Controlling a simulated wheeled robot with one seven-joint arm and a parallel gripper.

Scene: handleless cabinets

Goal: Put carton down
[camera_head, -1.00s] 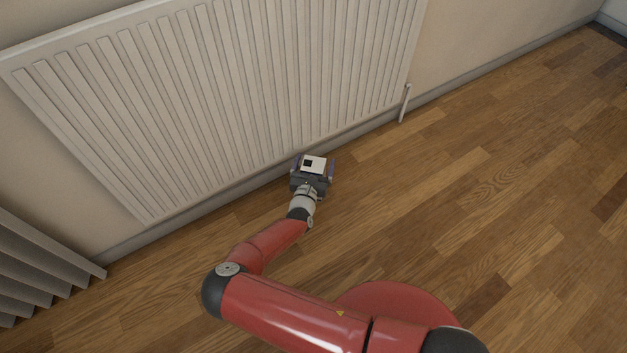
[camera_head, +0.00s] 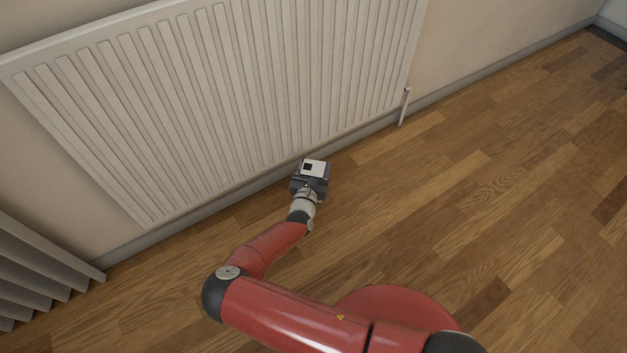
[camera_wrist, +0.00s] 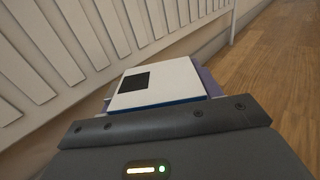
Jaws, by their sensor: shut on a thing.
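The carton (camera_head: 314,167) is a small box with a white face and a black square on it. My gripper (camera_head: 311,176) is at its near side, close to the foot of the radiator, and is shut on it. In the wrist view the carton (camera_wrist: 165,82) sits just past the dark gripper body (camera_wrist: 170,125), with blue and purple edges showing. The fingers are mostly hidden in both views. I cannot tell whether the carton's underside touches the floor.
A white radiator (camera_head: 230,85) on the wall stands right behind the carton, with a pipe (camera_head: 404,106) at its right end. Grey folds (camera_head: 40,265) stand at the lower left. The wooden floor (camera_head: 490,190) to the right is clear.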

